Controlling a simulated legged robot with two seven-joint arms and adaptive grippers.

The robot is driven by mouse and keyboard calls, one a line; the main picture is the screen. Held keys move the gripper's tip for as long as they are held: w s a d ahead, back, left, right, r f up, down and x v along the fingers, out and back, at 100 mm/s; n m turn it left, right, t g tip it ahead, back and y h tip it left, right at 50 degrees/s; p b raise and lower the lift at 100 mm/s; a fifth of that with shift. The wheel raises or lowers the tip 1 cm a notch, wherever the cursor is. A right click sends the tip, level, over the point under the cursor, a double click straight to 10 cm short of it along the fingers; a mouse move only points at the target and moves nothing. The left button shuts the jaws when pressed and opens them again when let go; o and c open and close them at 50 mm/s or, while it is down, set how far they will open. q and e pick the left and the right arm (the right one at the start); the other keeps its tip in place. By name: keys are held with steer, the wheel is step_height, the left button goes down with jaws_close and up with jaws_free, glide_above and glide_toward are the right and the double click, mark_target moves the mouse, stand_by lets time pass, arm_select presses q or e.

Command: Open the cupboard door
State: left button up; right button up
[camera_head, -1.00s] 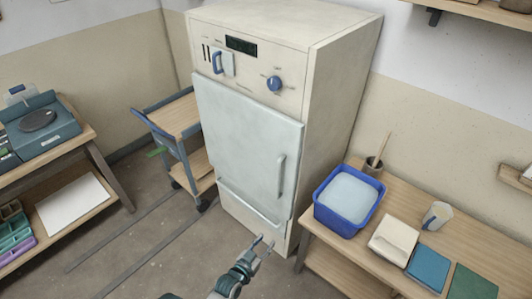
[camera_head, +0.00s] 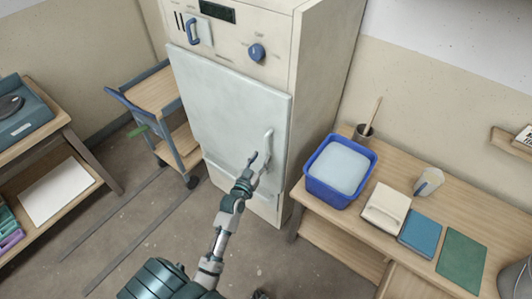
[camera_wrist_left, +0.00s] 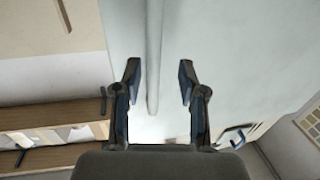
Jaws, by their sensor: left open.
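The cupboard (camera_head: 310,110) is a tall cream cabinet with a pale grey door (camera_head: 225,110) that looks shut. A vertical bar handle (camera_head: 268,143) is on the door's right side. My left gripper (camera_head: 259,160) is at the handle's lower part, reaching up from below. In the left wrist view my left gripper (camera_wrist_left: 158,78) is open, and the handle (camera_wrist_left: 154,55) runs between its two fingers, nearer the left one. No finger visibly touches it. My right gripper is not in view.
A wooden table at right (camera_head: 330,230) holds a blue tub (camera_head: 318,188), a cup and several slabs. A trolley (camera_head: 155,92) stands left of the cupboard. A shelf bench (camera_head: 75,150) is at far left. The floor before the door is clear.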

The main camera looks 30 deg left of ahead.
mark_target(266, 155)
arm_select(q)
steer(key=w, duration=0.3)
steer(key=shift+w, duration=0.4)
steer(key=shift+d+r, duration=0.1)
steer(key=shift+d, duration=0.2)
steer(key=shift+d+r, duration=0.1)
steer(key=shift+d, duration=0.2)
steer(key=shift+a, duration=0.35)
steer(key=c, duration=0.7)
steer(key=shift+a, duration=0.4)
jaws_close()
steer(key=shift+s+d+f, duration=0.1)
steer(key=shift+d+f, duration=0.05)
steer(key=shift+f, duration=0.1)
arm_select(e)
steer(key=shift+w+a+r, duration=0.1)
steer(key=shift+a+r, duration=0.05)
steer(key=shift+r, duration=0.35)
